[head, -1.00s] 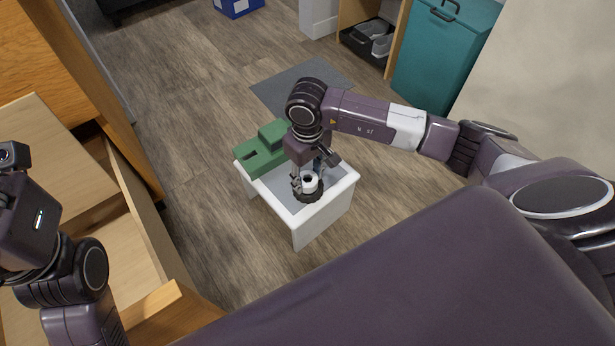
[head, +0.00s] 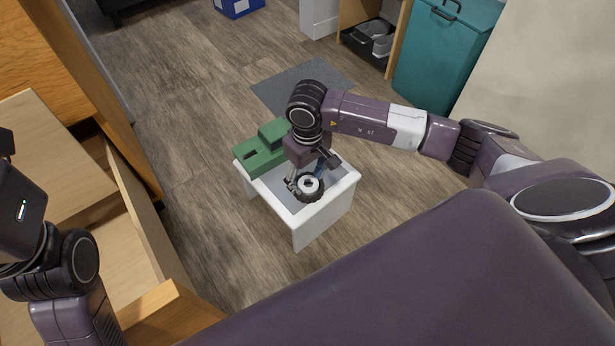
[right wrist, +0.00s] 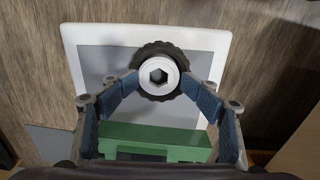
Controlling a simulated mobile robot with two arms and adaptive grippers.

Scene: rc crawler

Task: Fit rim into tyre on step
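The white rim (head: 309,186) sits inside the black tyre (head: 313,199), which lies flat on the white step with a grey top (head: 284,200). In the right wrist view the rim (right wrist: 159,76) shows its dark hexagonal hole and the tyre (right wrist: 152,50) shows around its far side. The rim looks centred; how deep it sits is hard to tell. My right gripper (right wrist: 160,83) is open, its blue-padded fingers on either side of the rim with small gaps. It is just above the tyre in the head view (head: 306,178).
A green blocky object (head: 262,155) stands on the step's far-left part, close to my right gripper. A wooden cabinet with an open drawer (head: 140,205) is at left. A teal bin (head: 440,50) stands at the back right. Floor around the step is clear.

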